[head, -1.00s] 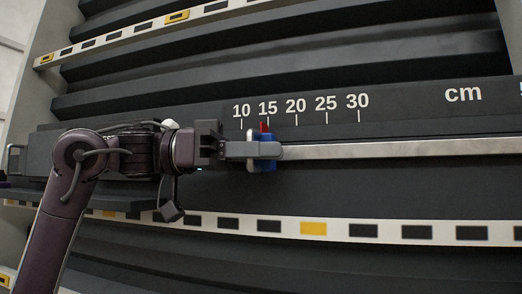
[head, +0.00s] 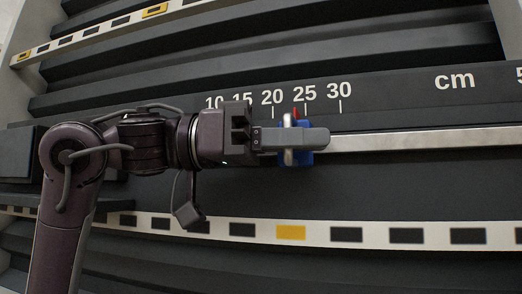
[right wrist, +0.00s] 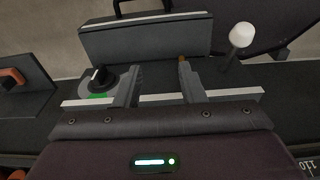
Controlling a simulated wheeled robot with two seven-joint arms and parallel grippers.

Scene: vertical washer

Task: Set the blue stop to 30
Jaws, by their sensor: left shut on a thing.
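The blue stop (head: 304,158) sits on the pale metal rail (head: 420,141) in the head view. Its red pointer (head: 296,112) is between the 20 and 25 marks of the scale, closer to 25. The 30 mark (head: 339,90) lies to its right. My left gripper (head: 296,140) is shut on the stop, coming from the left along the rail, and its fingers hide part of the stop. My right gripper (right wrist: 158,84) shows in the right wrist view, with its fingers apart and nothing seen between them.
The rail right of the stop is clear. A yellow and black marked strip (head: 345,234) runs below.

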